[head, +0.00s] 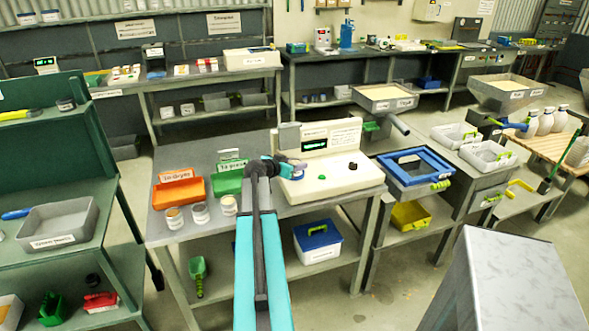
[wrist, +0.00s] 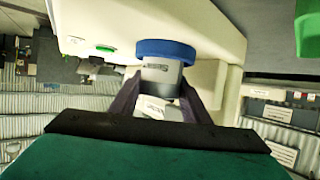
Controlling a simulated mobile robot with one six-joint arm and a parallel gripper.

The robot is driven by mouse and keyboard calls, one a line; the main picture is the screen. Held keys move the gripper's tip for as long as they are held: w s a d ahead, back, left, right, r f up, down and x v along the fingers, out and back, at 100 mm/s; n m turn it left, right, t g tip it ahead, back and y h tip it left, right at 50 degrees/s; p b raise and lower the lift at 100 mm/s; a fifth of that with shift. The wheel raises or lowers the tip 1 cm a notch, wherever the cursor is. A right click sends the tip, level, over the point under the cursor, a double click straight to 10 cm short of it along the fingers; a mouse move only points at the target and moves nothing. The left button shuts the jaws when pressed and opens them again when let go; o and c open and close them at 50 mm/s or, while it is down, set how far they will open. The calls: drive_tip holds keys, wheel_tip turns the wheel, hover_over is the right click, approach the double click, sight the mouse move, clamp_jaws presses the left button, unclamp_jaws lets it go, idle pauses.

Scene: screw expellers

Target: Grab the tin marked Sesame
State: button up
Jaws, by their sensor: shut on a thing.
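My gripper (head: 293,170) is in front of the cream machine on the middle bench. In the wrist view, its two dark fingers (wrist: 161,84) are shut on a small grey-white tin (wrist: 160,73) with a blue round end (wrist: 164,50). The tin's label is too small to read. In the head view the held tin is mostly hidden by my gripper. Three more small tins, a left one (head: 174,218), a middle one (head: 200,215) and a right one (head: 229,205), stand at the bench's front left. Their labels cannot be read.
The cream machine (head: 338,183) with a green display is right behind my gripper. An orange tray marked "To dryer" (head: 179,190) and a green tray marked "To press" (head: 229,182) stand to the left. A blue-framed tray (head: 384,168) is on the right.

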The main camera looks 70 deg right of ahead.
drive_tip(key=shift+r, duration=0.15)
drive_tip(key=shift+r+b, duration=0.35)
drive_tip(key=shift+a+r, duration=0.2)
drive_tip(key=shift+a, duration=0.05)
drive_tip(key=w+a+b, duration=0.2)
drive_tip(key=a, duration=0.6)
drive_tip(key=w+a+b, duration=0.2)
drive_tip(key=a, duration=0.7)
drive_tip(key=shift+w, duration=0.3)
